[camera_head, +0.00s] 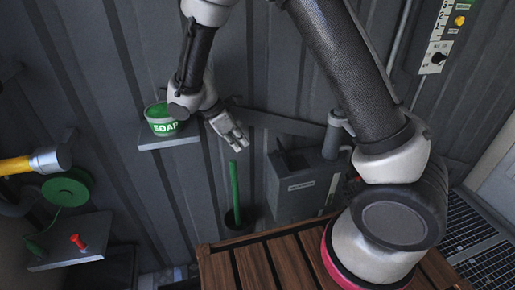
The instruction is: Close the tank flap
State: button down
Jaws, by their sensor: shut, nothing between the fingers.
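A grey box-shaped tank (306,193) with a small label on its front stands low against the wall, right of the picture's middle. Its top looks dark and open at the left part. A grey upright piece stands at its right rear; I cannot tell whether this is the flap. My gripper (240,143) hangs above and to the left of the tank, apart from it. Its fingers point down and right, shut and empty. My arm arches over the tank from the right and hides part of the wall behind.
A green soap tub (162,120) sits on a small wall shelf (152,143), close to my arm. A green stick (234,190) stands in a dark holder below my gripper. A yellow-handled tool (20,165), a green reel (68,190) and a red-knobbed shelf (75,257) are at left.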

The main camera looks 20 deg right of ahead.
jog(key=d+f, duration=0.7)
jog(key=d, duration=0.1)
jog(key=shift+d+f, duration=0.2)
jog(key=shift+f, duration=0.1)
jog(key=shift+w+d+r, duration=0.1)
jog(key=shift+d+r+y, duration=0.15)
jog(key=shift+r+y, duration=0.05)
jog(key=shift+y, duration=0.2)
